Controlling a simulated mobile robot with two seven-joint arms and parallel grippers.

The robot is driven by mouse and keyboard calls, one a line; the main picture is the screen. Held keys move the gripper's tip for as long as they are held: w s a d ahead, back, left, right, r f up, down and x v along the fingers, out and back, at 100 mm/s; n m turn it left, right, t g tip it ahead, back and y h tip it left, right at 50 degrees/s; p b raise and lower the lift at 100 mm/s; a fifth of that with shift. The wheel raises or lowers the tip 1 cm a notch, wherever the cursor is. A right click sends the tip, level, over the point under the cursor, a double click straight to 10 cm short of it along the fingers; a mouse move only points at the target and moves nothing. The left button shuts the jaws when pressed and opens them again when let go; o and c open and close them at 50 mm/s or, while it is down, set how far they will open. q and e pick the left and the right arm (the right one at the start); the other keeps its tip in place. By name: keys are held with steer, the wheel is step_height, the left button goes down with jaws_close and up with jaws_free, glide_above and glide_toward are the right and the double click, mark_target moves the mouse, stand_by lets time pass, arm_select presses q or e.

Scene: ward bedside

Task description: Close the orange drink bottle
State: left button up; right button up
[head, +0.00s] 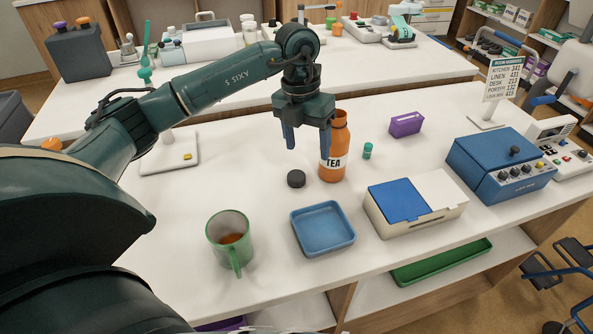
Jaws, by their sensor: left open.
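The orange drink bottle (333,160) stands upright on the white table, with a "TEA" label on its front. Its neck is bare, and its top is partly beside my gripper. A black round cap (296,179) lies on the table just left of the bottle. My left gripper (307,143) points down above the table, fingers apart and empty. It is left of the bottle's upper part and above and behind the cap in the picture; whether a finger touches the bottle I cannot tell. My right gripper is not in view.
A green mug (230,241) with brown liquid, a blue tray (351,230) and a blue-and-white box (425,215) stand in front. A small green bottle (367,151) and a purple block (406,124) are right of the bottle. A blue machine (490,168) stands farther right.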

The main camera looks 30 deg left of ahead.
arm_select(q)
steer(key=shift+n+y, duration=0.4)
steer(key=shift+y, duration=0.4)
steer(key=a, duration=0.1)
steer(key=a+r, duration=0.2)
steer(key=shift+w+a, duration=0.35)
steer(key=shift+a, duration=0.05)
steer(key=shift+f, duration=0.15)
glide_above(296, 175)
steer(key=f, duration=0.7)
steer(key=shift+s+a+f, duration=0.1)
steer(key=shift+s+f, duration=0.2)
steer(key=shift+f, duration=0.1)
steer(key=shift+f, duration=0.1)
steer(key=f, duration=0.3)
steer(key=f+p, duration=0.1)
steer(key=f, duration=0.1)
steer(key=shift+w, duration=0.3)
